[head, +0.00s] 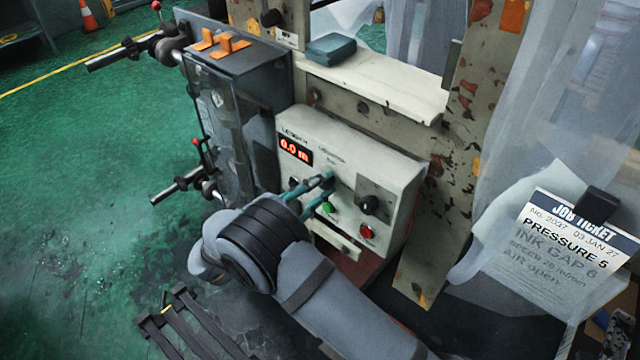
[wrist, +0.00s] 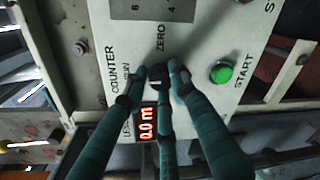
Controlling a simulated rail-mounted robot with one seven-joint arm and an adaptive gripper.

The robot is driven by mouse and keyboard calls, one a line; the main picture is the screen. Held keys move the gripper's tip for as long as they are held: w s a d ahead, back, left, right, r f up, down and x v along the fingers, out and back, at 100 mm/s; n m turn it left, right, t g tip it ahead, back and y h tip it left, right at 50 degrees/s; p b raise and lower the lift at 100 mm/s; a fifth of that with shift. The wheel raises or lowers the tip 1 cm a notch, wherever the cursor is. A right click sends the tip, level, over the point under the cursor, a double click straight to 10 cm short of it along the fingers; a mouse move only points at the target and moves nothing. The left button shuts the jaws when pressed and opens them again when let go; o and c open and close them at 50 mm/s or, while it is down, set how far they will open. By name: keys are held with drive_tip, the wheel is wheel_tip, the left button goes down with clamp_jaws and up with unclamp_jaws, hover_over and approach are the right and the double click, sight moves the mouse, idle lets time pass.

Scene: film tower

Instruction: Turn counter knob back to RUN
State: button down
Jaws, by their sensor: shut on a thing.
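The counter knob (wrist: 161,80) is a small dark knob on a cream control panel (head: 400,172). It sits near the printed words COUNTER, RUN and ZERO in the wrist view. My gripper (wrist: 160,76), with teal fingers, is shut on the knob, with fingertips on both sides of it. In the head view my gripper (head: 327,186) is at the panel front and hides the knob. The fingers cover much of the knob, and I cannot tell which mark it points to. The red display (head: 295,151) reads 0.0 m.
A green START button (wrist: 221,73) is close beside my fingers. A black selector (head: 370,204) and a red button (head: 367,231) are farther right on the panel. A cream shelf (head: 385,88) is above. A job ticket (head: 572,245) hangs at right.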

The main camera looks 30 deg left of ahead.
drive_tip(key=c, duration=1.5)
unclamp_jaws()
drive_tip(key=shift+s+a+f, duration=0.1)
drive_tip(key=shift+a+f, duration=0.05)
drive_tip(key=shift+o, duration=0.3)
drive_tip(key=s+a+r, duration=0.1)
drive_tip(key=s, duration=1)
drive_tip(key=shift+s+a+r, duration=0.2)
drive_tip(key=shift+s+r, duration=0.05)
drive_tip(key=shift+s, duration=0.1)
